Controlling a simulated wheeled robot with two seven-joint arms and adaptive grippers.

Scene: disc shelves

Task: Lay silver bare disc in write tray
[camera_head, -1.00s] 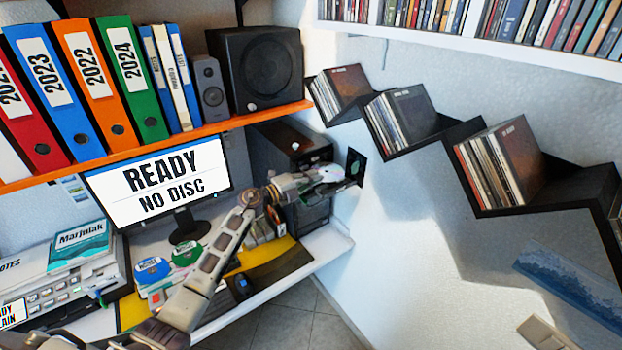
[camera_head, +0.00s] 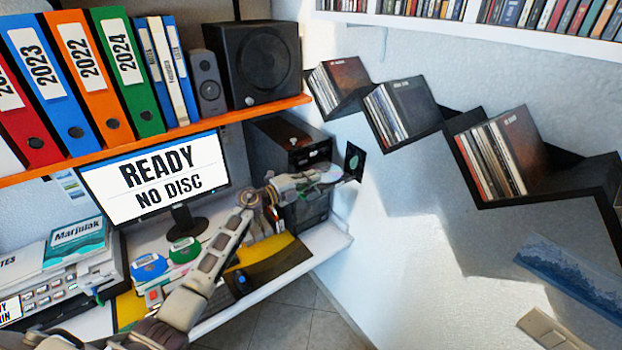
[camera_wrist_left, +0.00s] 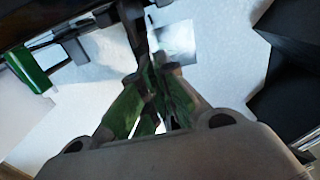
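My left gripper (camera_head: 318,180) reaches across the desk to the front of the black computer tower (camera_head: 285,145). A pale, shiny round thing, apparently the silver bare disc (camera_head: 333,174), is at its fingertips, and the fingers look closed on it. In the left wrist view the fingers (camera_wrist_left: 154,75) are close together with green reflections; the disc is hard to make out there. A black square panel with a greenish round face (camera_head: 354,162) is just right of the fingertips; I cannot tell whether it is the write tray. My right gripper is not in view.
The monitor (camera_head: 155,180) reads "READY NO DISC". An orange-edged shelf (camera_head: 150,142) with binders and a speaker is above. Black zigzag shelves (camera_head: 480,125) with disc cases are on the right wall. Labelled round discs or cases (camera_head: 184,249) lie on the desk.

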